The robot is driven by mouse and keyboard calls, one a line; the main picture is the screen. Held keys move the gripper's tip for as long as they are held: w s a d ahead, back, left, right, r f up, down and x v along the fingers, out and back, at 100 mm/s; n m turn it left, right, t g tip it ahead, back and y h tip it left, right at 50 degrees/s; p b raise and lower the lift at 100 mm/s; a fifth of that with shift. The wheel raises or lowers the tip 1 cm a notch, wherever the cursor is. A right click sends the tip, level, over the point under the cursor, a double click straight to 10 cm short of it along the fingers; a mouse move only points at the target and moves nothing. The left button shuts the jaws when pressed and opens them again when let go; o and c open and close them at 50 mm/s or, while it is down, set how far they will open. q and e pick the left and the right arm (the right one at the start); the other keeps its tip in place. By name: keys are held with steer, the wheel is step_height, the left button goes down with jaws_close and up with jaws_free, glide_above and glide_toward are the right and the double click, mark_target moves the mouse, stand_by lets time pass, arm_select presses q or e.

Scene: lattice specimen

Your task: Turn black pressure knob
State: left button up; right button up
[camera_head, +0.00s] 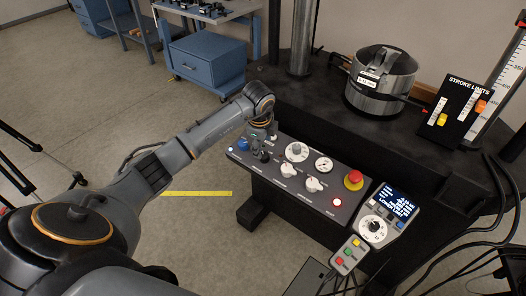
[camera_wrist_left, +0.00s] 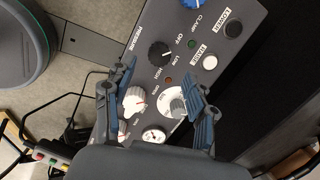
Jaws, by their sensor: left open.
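The black pressure knob (camera_head: 265,157) sits on the sloping grey control panel (camera_head: 325,212), near its left end. In the left wrist view the black knob (camera_wrist_left: 160,54) shows between LOW and HIGH marks, with the word PRESSURE beside it. My left gripper (camera_head: 261,138) is over the panel's left end, close to the black knob. In the left wrist view the left gripper (camera_wrist_left: 158,74) has its two fingers apart, with the knob showing between and just beyond the tips. Nothing is held. Whether a finger touches the knob cannot be told. My right gripper is not in view.
A blue knob (camera_head: 243,144) is left of the black one. White knobs (camera_head: 288,170), dials (camera_head: 297,151) and a red stop button (camera_head: 353,179) lie to the right. A pendant (camera_head: 386,214) and cables are at the panel's right. A metal pot (camera_head: 380,82) stands behind.

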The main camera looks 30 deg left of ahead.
arm_select(q)
steer(key=v, duration=0.5)
steer(key=shift+r, duration=0.15)
steer(key=shift+d, duration=0.1)
stand_by(0.3)
